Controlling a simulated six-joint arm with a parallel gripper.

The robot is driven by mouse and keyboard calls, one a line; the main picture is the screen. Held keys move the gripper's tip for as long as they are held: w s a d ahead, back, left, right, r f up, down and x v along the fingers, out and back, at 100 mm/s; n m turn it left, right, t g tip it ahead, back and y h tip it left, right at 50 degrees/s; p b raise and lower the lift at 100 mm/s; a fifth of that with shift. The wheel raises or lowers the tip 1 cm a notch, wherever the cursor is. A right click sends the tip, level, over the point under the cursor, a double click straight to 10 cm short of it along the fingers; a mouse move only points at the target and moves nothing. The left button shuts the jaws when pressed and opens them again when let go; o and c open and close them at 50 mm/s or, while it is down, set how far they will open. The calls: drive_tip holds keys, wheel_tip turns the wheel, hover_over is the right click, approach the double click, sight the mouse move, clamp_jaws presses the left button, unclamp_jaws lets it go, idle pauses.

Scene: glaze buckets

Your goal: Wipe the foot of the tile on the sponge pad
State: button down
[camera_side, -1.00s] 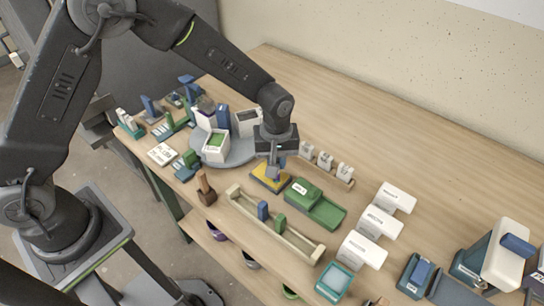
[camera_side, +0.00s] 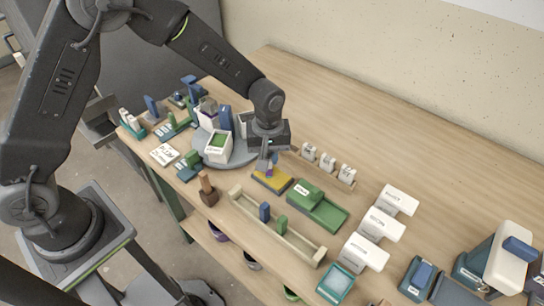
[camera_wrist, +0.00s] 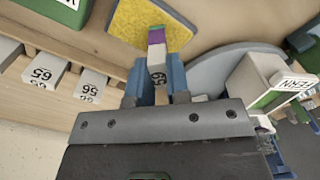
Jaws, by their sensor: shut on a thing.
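My gripper (camera_side: 266,160) is shut on a small tile (camera_wrist: 157,62), with blue fingers on either side of it. In the wrist view the tile is light grey with a dark number, and its far end is purple with a green edge. The yellow sponge pad (camera_side: 270,181) lies on the bench under my gripper and also shows in the wrist view (camera_wrist: 130,22). The tile's coloured end points down over the pad. I cannot tell for sure whether it touches the pad.
A round grey turntable (camera_side: 240,151) with glaze buckets stands left of my gripper. A rack of numbered tiles (camera_side: 327,164) is at the right, and a green tray (camera_side: 324,213) is near the pad. A long wooden trough (camera_side: 290,238) lies in front. The bench behind is clear.

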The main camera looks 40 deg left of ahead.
drive_tip(key=shift+a, duration=0.25)
drive_tip(key=shift+d, duration=0.15)
drive_tip(key=shift+d, duration=0.8)
drive_tip(key=shift+d, duration=0.15)
drive_tip(key=shift+d, duration=0.7)
drive_tip(key=shift+r, duration=3)
